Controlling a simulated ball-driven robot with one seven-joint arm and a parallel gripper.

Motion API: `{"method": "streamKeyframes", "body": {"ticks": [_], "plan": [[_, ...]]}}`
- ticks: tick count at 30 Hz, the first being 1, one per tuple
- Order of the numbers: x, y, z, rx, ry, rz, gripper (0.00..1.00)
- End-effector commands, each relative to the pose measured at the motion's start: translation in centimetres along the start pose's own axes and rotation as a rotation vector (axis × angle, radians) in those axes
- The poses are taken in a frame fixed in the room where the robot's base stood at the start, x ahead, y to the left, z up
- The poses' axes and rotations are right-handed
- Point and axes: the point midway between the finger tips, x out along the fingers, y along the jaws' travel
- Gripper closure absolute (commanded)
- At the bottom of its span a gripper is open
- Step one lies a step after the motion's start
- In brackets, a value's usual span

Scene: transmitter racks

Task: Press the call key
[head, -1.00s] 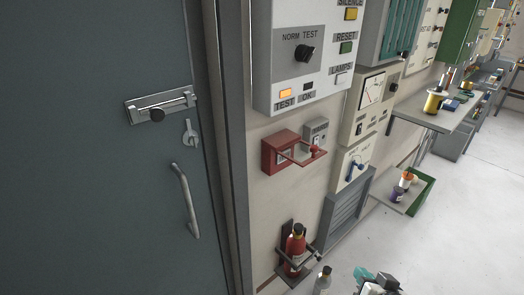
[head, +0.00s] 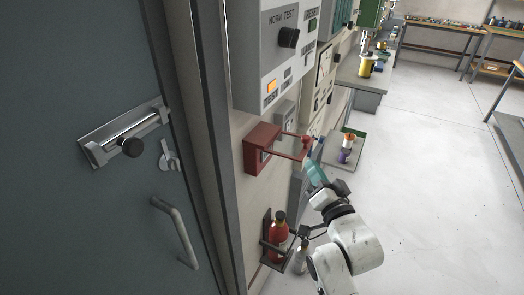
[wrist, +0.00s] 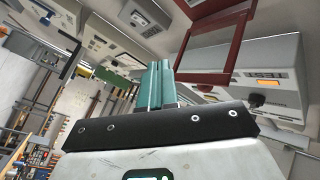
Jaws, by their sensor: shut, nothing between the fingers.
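My gripper (head: 311,166) has its teal fingers together and empty, just right of and below the open red frame (head: 292,145) that sticks out from a red wall box (head: 260,149). In the wrist view the shut fingers (wrist: 156,68) point up, left of the red frame (wrist: 238,48). A small grey unit (head: 285,113) is on the wall behind the red box, partly hidden by it. I cannot make out a call key label, so which of these bears the key is unclear. No contact with the gripper is clear.
A grey panel (head: 272,52) with a black knob and a lit orange lamp hangs above the red box. A dark door (head: 75,200) is at left. A red extinguisher (head: 278,240) stands below on a bracket. A shelf (head: 362,80) is beyond; open floor (head: 430,190) lies right.

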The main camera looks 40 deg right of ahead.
Motion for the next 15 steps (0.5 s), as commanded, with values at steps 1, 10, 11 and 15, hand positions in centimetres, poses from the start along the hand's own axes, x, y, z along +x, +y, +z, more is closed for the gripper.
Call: {"method": "streamKeyframes", "body": {"ticks": [1, 10, 11, 15], "plan": [[0.0, 0.0, 0.0, 0.000, -0.001, 0.000, 1.00], [0.8, -0.3, 0.9, -0.001, -0.001, 0.001, 1.00], [1.0, -0.4, 1.0, -0.001, 0.000, 0.001, 1.00], [2.1, -1.1, 2.1, -0.002, 0.001, -0.002, 1.00]]}}
